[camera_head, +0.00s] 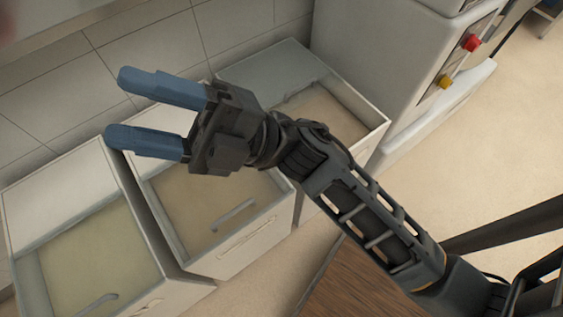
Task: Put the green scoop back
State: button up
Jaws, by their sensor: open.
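No green scoop can be made out in the head view. My gripper (118,107) is open, with its two blue fingers apart and nothing between them. It points left, and in the picture it overlaps the back of the white bins; its height above them is hard to tell. The left bin (60,175), the middle bin (270,238) and the right bin (385,128) each show a pale beige area inside the rim. Grey bar-like handles show over the left and middle bins. My arm hides part of the middle and right bins.
A tiled wall (150,50) runs behind the bins. A pale machine (385,50) with a red button (472,43) and a yellow button (445,81) stands at the upper right. A brown wooden surface (350,285) is at the bottom. Open floor (510,130) lies to the right.

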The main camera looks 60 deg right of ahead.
jog(key=s+d+f+m+h, duration=0.3)
jog(key=s+f+m+h, duration=0.1)
jog(key=s+m+h, duration=0.2)
jog(key=s+d+f+m+g+h, duration=0.1)
jog(key=s+d+f+m+h, duration=0.3)
jog(key=s+m, duration=0.5)
jog(key=s+d+f+m+g+h, duration=0.1)
jog(key=s+d+f+m+h, duration=0.3)
jog(key=m+h, duration=0.5)
jog(key=s+f, duration=0.2)
jog(key=s, duration=0.1)
jog(key=shift+s+d, duration=0.25)
jog(key=shift+s, duration=0.15)
jog(key=shift+c, duration=0.2)
